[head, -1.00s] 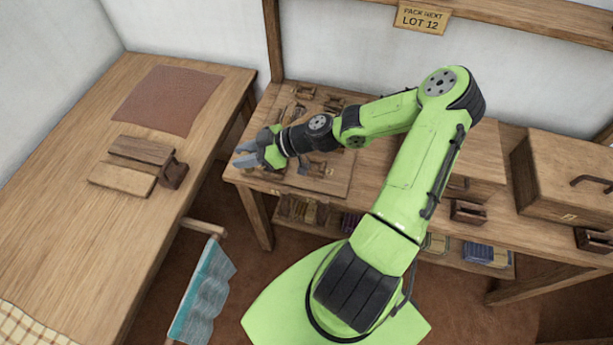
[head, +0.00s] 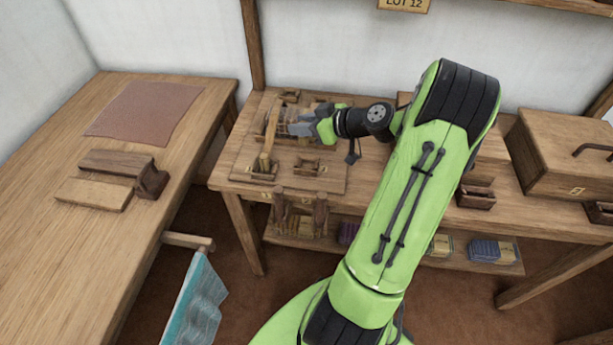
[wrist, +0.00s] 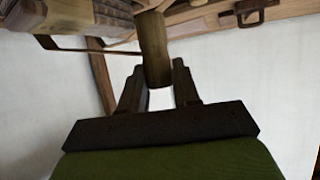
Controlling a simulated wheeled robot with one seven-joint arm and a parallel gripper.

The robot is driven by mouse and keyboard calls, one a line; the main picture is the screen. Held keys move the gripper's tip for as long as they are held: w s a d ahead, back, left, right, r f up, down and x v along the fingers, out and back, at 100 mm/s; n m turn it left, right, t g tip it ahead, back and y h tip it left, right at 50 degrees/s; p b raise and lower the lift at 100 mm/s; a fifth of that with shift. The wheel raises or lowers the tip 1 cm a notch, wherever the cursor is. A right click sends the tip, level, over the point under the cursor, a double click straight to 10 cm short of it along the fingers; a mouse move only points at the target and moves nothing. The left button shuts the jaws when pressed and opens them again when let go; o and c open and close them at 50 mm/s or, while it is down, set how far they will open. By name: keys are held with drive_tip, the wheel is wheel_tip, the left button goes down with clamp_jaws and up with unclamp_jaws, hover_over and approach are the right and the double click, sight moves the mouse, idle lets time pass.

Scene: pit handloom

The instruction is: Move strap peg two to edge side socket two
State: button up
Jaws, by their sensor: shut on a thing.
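My gripper (head: 288,118) is over the wooden board (head: 225,172) on the far bench, its fingers pointing left. It is shut on a pale round wooden peg, which shows between the two dark fingers in the wrist view (wrist: 154,50). In the head view the long peg (head: 270,128) is just left of the fingertips. Its near end is at a small wooden socket block (head: 262,170); I cannot tell whether it is in it or above it. Another small block (head: 306,166) sits to the right, and one (head: 290,95) at the back. No numbers on the sockets are readable.
Two wooden posts (head: 279,207) stand below the bench's front edge. A small brown box (head: 476,196) and a large wooden chest (head: 560,155) are to the right. The left table (head: 60,215) holds flat wooden pieces and a brown cloth (head: 148,108). Teal cloth (head: 197,300) hangs between.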

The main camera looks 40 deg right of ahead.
drive_tip(key=shift+s+d+f, duration=0.2)
drive_tip(key=shift+d, duration=0.15)
wheel_tip(320, 180, down, 9)
drive_tip(key=b, duration=0.3)
drive_tip(key=shift+f, duration=0.2)
drive_tip(key=o, duration=1)
drive_tip(key=shift+o, duration=0.2)
drive_tip(key=shift+r, duration=0.1)
